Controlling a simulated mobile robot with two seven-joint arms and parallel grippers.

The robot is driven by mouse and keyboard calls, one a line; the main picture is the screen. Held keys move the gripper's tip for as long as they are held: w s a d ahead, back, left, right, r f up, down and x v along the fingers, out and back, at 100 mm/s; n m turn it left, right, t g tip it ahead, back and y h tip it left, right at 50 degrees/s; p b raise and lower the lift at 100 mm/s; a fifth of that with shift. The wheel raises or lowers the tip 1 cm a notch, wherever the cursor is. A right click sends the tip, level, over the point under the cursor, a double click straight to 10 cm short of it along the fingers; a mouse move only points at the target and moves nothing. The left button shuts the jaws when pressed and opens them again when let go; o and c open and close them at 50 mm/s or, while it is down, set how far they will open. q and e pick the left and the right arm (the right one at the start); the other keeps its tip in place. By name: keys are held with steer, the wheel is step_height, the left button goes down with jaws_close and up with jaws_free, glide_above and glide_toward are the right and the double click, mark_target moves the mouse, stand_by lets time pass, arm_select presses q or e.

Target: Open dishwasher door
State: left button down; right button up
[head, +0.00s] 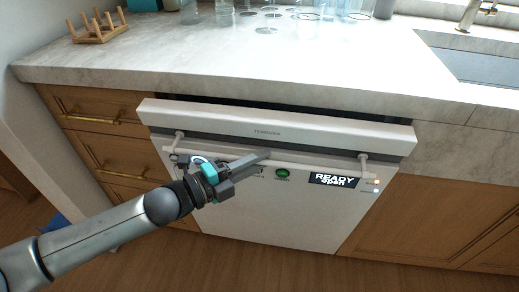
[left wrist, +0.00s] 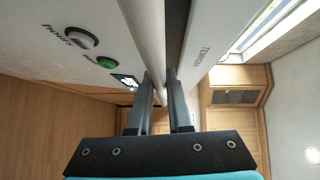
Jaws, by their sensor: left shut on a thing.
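The white dishwasher door (head: 285,215) fills the middle of the head view, under the counter. Its top edge tilts outward, with a dark gap between it and the counter. A horizontal bar handle (head: 315,160) runs across its upper front on two posts. My left gripper (head: 262,156) is shut on the handle, left of its right post. In the left wrist view the handle (left wrist: 146,30) runs between the two fingers (left wrist: 160,82). The gripped part is partly hidden by the fingers. My right gripper is not in view.
A display (head: 335,181) on the door reads "READY open", and a green button (head: 282,173) sits beside it. Wooden drawers (head: 95,115) stand at left and a wooden cabinet (head: 450,225) at right. The marble counter (head: 200,55) overhangs the door. The wooden floor (head: 260,265) in front looks clear.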

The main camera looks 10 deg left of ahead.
arm_select(q)
steer(key=s+f+m+t+h+b, duration=0.1)
steer(key=s+f, duration=0.4)
steer(key=s, duration=1)
steer(key=shift+s+f+m+t+b, duration=0.3)
steer(key=shift+f+m+b, duration=0.15)
steer(key=shift+b, duration=0.55)
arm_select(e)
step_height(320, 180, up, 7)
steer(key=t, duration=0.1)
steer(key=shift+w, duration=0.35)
arm_select(q)
steer(key=shift+r, duration=0.1)
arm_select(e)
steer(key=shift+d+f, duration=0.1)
arm_select(q)
steer(key=c, duration=0.8)
jaws_free()
steer(key=shift+w, duration=0.1)
steer(key=shift+c, duration=0.2)
steer(key=shift+r, duration=0.1)
steer(key=p+v, duration=0.4)
steer(key=v, duration=1.1)
steer(key=shift+a, duration=0.2)
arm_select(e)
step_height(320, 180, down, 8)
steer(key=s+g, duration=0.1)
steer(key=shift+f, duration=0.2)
